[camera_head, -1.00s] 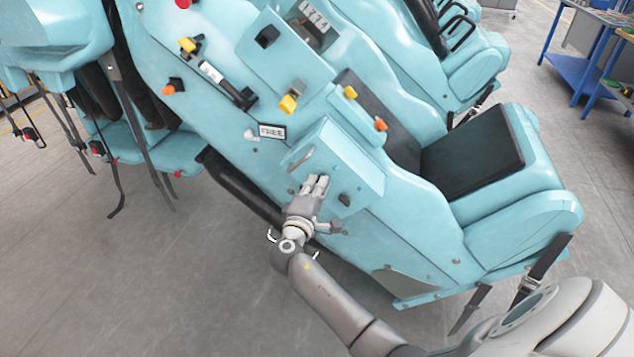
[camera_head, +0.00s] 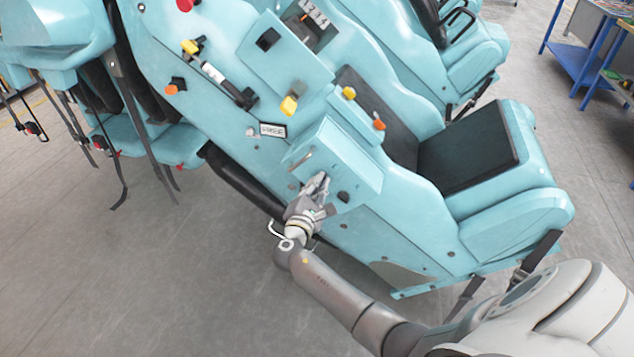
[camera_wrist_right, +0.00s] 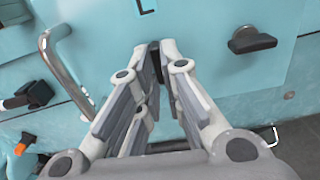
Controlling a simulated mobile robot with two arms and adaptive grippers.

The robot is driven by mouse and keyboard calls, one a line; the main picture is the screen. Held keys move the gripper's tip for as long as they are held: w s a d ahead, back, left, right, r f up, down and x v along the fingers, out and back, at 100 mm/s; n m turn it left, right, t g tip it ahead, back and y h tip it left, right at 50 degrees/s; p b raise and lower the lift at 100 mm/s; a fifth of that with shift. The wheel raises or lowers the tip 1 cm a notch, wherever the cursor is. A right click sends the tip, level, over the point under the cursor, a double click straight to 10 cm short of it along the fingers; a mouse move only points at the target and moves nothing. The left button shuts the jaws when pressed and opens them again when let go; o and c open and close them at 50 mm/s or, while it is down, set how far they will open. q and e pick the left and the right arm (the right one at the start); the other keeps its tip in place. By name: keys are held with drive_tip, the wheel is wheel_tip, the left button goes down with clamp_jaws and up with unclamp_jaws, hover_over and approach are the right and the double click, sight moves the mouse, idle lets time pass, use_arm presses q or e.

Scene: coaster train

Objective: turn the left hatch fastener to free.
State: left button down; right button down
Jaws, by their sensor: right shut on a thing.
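The hatch is a light blue box panel (camera_head: 352,160) on the side of the train car; its face also fills the upper wrist view (camera_wrist_right: 205,75). The left hatch fastener (camera_wrist_right: 155,50) is a small black knob just below the letter L. My right gripper (camera_head: 321,180) is at the lower part of the hatch, and its fingertips (camera_wrist_right: 156,48) are closed around this fastener. The fingers hide most of the fastener, so its exact angle is hard to tell. The other black fastener (camera_wrist_right: 250,40) sits apart to the right, also visible in the head view (camera_head: 343,196). My left gripper is not in view.
A metal handle (camera_wrist_right: 68,70) stands out left of the gripper. A FREE label (camera_head: 272,130) is on the car body above left. Yellow (camera_head: 289,105) and orange (camera_head: 378,125) knobs stick out nearby. Grey floor (camera_head: 150,280) is open at lower left.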

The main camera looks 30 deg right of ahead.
drive_tip(key=shift+n, duration=0.3)
drive_tip(key=c, duration=1.6)
unclamp_jaws()
drive_tip(key=v, duration=1.2)
